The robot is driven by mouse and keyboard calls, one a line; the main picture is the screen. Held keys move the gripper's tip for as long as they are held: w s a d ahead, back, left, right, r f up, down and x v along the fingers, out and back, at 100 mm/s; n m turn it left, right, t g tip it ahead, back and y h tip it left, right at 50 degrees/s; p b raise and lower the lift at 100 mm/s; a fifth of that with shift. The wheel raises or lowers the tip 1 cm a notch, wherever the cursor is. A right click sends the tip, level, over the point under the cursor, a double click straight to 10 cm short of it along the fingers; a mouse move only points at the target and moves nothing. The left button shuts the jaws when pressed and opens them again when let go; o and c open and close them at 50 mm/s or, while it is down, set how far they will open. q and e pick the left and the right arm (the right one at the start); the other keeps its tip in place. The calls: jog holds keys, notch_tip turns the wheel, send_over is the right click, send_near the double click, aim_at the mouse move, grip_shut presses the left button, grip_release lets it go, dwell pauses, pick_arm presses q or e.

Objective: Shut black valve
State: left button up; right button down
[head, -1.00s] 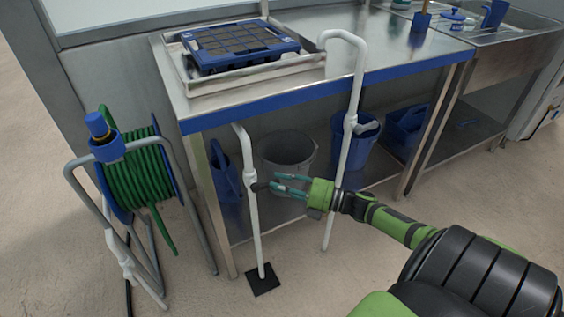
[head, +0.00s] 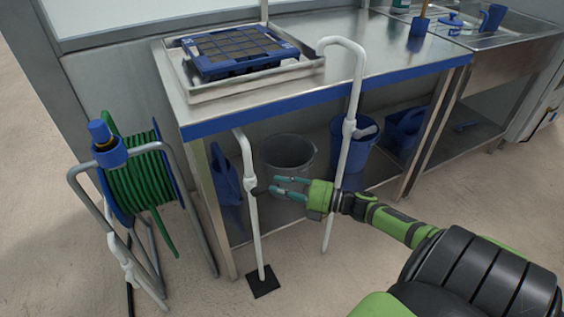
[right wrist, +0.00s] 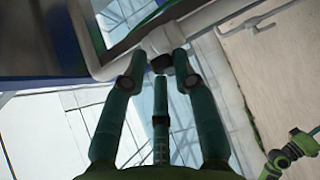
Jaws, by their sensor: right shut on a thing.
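The black valve (head: 258,189) is a small dark handle on the side of a white standpipe (head: 254,222), which rises from a square black base on the floor in front of the bench. My right gripper (head: 273,186) reaches it from the right. In the right wrist view, the fingertips (right wrist: 159,72) are around the black valve (right wrist: 161,63), just below a white pipe fitting. The gripper is shut on the valve, whose handle is partly hidden between the fingers. My left gripper is not in the head view.
A second white pipe (head: 347,140) with a hooked top stands right of the gripper. A green hose reel (head: 136,176) stands at the left. The steel bench (head: 350,50) carries a blue seed tray (head: 201,69); a grey bucket (head: 287,154) and blue bins sit beneath.

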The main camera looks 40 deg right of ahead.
jog(key=shift+a, duration=0.15)
dwell(0.6)
jog(key=c, duration=1.1)
grip_release()
jog(key=shift+c, duration=0.2)
jog(key=v, duration=1.2)
jog(key=shift+s, duration=0.1)
